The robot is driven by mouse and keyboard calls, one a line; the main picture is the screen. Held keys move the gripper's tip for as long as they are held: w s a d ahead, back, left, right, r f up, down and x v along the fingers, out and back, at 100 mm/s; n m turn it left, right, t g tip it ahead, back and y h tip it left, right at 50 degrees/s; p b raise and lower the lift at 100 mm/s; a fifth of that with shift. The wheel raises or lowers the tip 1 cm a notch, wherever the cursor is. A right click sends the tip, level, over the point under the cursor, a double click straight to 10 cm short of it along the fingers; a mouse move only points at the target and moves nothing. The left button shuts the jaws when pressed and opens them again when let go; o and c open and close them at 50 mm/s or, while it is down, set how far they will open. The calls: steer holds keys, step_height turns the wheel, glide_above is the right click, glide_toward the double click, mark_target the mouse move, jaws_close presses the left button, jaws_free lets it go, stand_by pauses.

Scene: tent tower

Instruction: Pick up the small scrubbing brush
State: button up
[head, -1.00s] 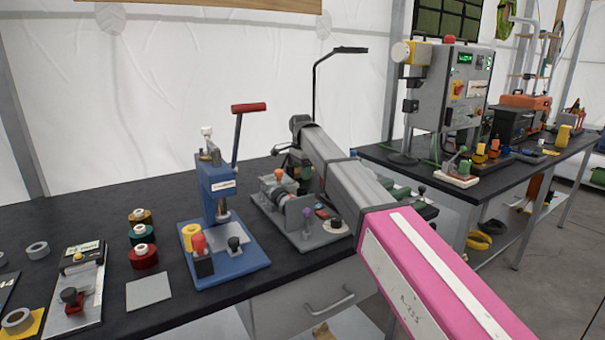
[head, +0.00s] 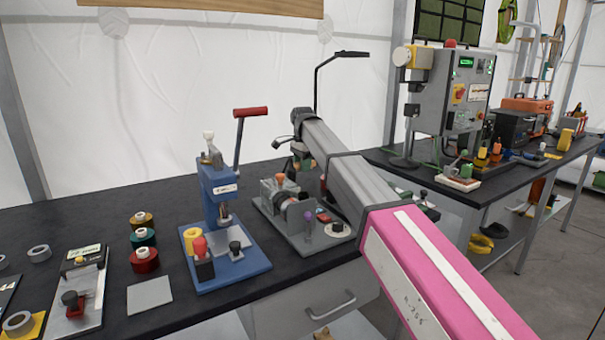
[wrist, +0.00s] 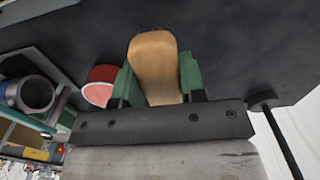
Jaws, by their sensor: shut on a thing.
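In the wrist view, a tan wooden piece (wrist: 153,62), which looks like the back of the small scrubbing brush, sits between the two green fingers of my gripper (wrist: 155,80). The gripper is shut on it, with one finger against each side. Its bristles are hidden. In the head view, my arm reaches over the back of the black bench and mostly hides the gripper.
The black bench (head: 90,225) holds a blue lever press (head: 225,240), a grey motor fixture (head: 290,215) and several spools (head: 144,260). A black lamp (head: 316,95) rises behind my arm. A grey control box (head: 455,90) stands on the right bench. A red round thing (wrist: 101,86) is beside the left finger.

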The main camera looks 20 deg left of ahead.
steer(key=s+a+r, duration=0.7)
steer(key=s+a, duration=0.1)
steer(key=shift+s, duration=0.2)
steer(key=shift+a, duration=0.1)
